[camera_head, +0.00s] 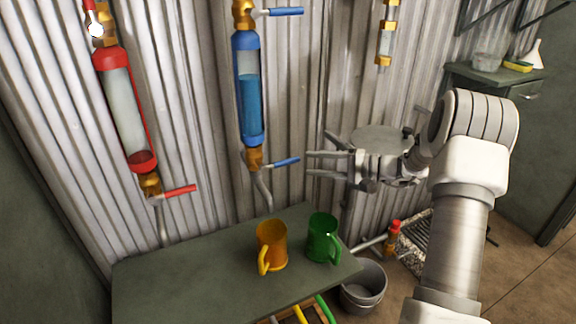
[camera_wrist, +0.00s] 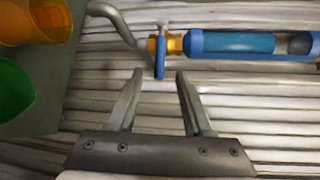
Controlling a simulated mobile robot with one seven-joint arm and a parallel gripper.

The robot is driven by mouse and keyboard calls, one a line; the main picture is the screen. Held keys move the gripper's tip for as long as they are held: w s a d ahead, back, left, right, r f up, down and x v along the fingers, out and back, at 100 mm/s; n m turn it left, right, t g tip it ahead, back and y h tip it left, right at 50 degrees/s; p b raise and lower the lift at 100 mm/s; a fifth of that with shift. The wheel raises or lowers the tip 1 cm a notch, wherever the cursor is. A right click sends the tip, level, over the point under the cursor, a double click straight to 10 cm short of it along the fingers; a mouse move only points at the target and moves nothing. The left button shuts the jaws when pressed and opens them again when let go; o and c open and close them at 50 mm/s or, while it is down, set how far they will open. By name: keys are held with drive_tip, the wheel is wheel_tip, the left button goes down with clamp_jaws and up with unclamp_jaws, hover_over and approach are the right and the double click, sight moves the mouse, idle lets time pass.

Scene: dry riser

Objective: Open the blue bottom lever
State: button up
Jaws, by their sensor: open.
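The blue bottom lever (camera_head: 285,161) sticks out to the right from the brass valve (camera_head: 254,158) under the blue cylinder (camera_head: 249,95). In the wrist view the lever (camera_wrist: 160,62) points toward my gripper, just beyond the gap between its fingertips. My gripper (camera_head: 308,164) is open and empty. Its fingers point left at the lever, and in the wrist view (camera_wrist: 158,75) no contact shows. A bent grey pipe (camera_head: 264,190) runs down from the valve. A blue top lever (camera_head: 285,11) sits above the cylinder.
An orange mug (camera_head: 272,246) and a green mug (camera_head: 322,238) stand on the green table (camera_head: 180,275) below. A red cylinder (camera_head: 125,110) with a red lever (camera_head: 180,190) is on the left. A metal bucket (camera_head: 363,288) stands right of the table. Corrugated wall lies behind.

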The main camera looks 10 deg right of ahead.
sight(292, 162)
drive_tip(key=b+x, duration=0.1)
drive_tip(key=x, duration=0.7)
drive_tip(key=shift+c, duration=0.2)
clamp_jaws()
idle(1.1)
